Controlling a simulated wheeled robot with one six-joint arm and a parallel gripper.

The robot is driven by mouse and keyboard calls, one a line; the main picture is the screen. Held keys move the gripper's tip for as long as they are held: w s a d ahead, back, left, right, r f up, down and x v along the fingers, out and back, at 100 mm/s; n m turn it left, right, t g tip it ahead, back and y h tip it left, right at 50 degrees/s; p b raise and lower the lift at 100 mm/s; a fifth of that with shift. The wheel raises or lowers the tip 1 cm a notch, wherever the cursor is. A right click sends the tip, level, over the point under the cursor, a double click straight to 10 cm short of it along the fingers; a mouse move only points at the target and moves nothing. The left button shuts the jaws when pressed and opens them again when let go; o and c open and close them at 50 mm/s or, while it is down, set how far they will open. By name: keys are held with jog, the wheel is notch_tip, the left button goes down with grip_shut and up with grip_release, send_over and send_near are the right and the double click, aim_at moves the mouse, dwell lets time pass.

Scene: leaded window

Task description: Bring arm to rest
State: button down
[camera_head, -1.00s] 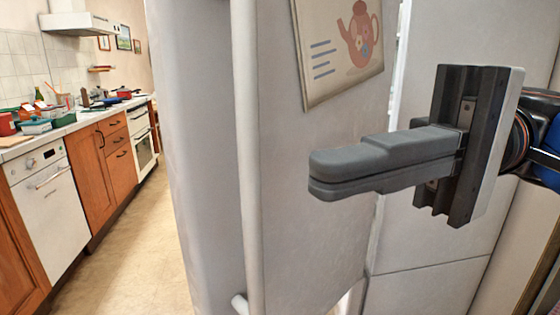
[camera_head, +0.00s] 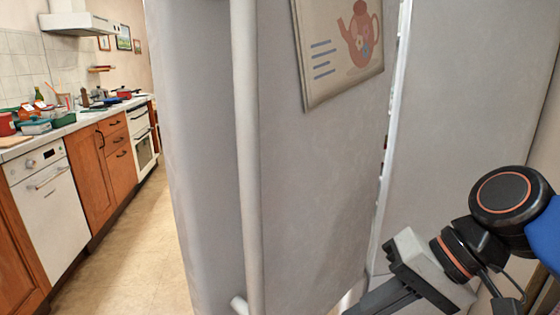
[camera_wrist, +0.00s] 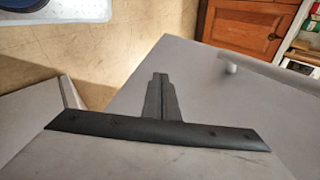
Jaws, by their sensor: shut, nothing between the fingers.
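My gripper (camera_head: 372,303) is low at the right of the head view, its dark grey fingers pressed together and empty, the tips running to the bottom edge. In the wrist view the shut fingers (camera_wrist: 160,80) point up the picture, over a pale grey panel. My arm, with its black joint, comes in from the right edge. The grey fridge door (camera_head: 310,190) stands in front, with a long upright handle (camera_head: 247,150) and a teapot picture (camera_head: 340,45). The gripper appears apart from the door and handle, though the exact distance cannot be told.
A bright narrow gap (camera_head: 393,150) runs between the door and the grey panel (camera_head: 455,120) to its right. A counter (camera_head: 60,130) with wooden cupboards, a white dishwasher (camera_head: 47,205) and an oven line the left. The tan floor (camera_head: 140,250) between is clear.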

jog(key=w+d+f+t+h, duration=0.1)
jog(key=d+f+h, duration=0.3)
jog(key=d, duration=0.4)
jog(key=w+d+f+n+t+h, duration=0.1)
jog(key=w+d+f+t+h, duration=0.1)
jog(key=d+f, duration=0.5)
jog(key=shift+w+d+f+h, duration=0.2)
jog(key=shift+w+d+h, duration=0.65)
jog(key=shift+w, duration=0.3)
